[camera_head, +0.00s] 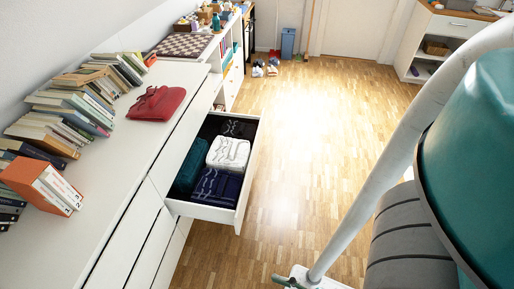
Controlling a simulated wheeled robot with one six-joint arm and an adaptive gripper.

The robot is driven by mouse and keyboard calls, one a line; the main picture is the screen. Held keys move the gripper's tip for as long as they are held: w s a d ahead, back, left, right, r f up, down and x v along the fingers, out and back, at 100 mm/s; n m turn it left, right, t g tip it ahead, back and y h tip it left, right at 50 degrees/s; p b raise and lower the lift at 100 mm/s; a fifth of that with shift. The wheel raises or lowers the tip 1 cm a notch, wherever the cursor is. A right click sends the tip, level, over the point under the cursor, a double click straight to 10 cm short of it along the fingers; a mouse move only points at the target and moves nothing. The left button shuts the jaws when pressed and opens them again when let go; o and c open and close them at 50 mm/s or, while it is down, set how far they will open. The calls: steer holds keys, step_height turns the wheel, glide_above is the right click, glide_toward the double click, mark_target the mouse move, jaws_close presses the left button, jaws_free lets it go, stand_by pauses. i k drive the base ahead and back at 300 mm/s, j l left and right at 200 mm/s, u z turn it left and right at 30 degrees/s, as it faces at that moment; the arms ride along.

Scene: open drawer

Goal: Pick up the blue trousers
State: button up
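A dark blue folded cloth item (217,187) with pale line markings lies in the front part of an open white drawer (241,194). It looks like the blue trousers, but its folds hide its full shape. A white folded item (229,153) with dark lines lies behind it, and a black folded item (239,129) lies at the far end. A dark teal folded item (192,165) lies along the left side of the drawer. I cannot make out my gripper in this view.
A chessboard (185,45) lies beyond. Wooden floor (300,130) right of the drawer is clear. Large close forms block the lower right.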

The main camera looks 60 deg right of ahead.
mark_target(221, 188)
steer(key=z, duration=1.15)
